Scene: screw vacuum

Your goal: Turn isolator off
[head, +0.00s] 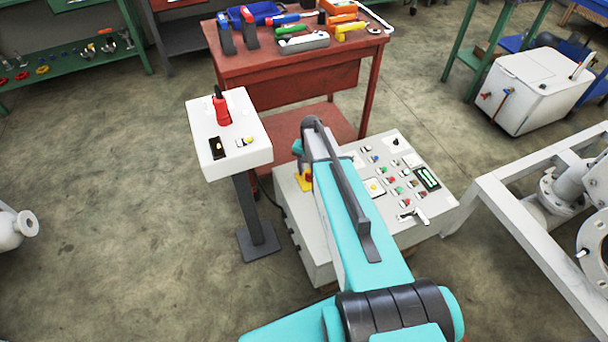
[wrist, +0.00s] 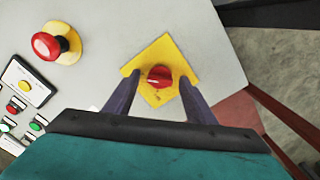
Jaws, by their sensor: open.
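The isolator (wrist: 158,76) is a red rotary knob with a white mark, on a yellow diamond-shaped plate (wrist: 150,54) on the light grey panel. In the wrist view my gripper (wrist: 159,80) is open, with one dark finger on each side of the knob. A gap shows between the knob and both fingers; I cannot tell the exact height of the fingertips above the panel. In the head view the yellow plate (head: 305,182) shows at the console's left end, and my arm hides most of that area.
A red mushroom button (wrist: 46,46) on a yellow base stands left of the isolator. The console (head: 425,205) carries several small buttons. A white pedestal box (head: 240,166) with a red-handled part stands left of it. A red tool table (head: 290,66) is behind.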

